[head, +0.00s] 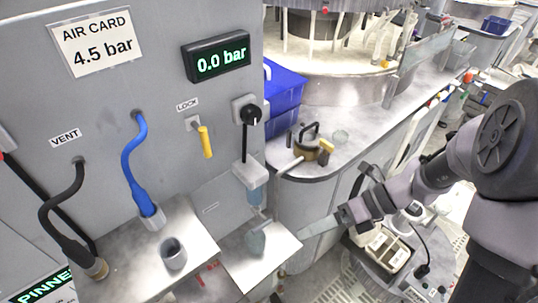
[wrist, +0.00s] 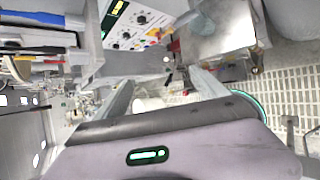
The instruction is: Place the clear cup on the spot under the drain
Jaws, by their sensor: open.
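A translucent blue-grey cup (head: 256,242) stands on the pale shelf plate (head: 272,262) at the lower middle of the head view. Above it, a clear bluish bowl (head: 256,194) hangs from a fitting on the grey cabinet, with its lower end over the plate. Whether the cup is exactly below that end I cannot tell. My gripper (head: 318,224) is to the right of the cup, apart from it, with a finger pointing left. In the wrist view my gripper (wrist: 162,92) shows both fingers spread, with nothing held between them.
A black-handled brown part (head: 309,143) and a small clear round thing (head: 341,136) sit on the counter. A tray with white items (head: 387,250) lies below my arm.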

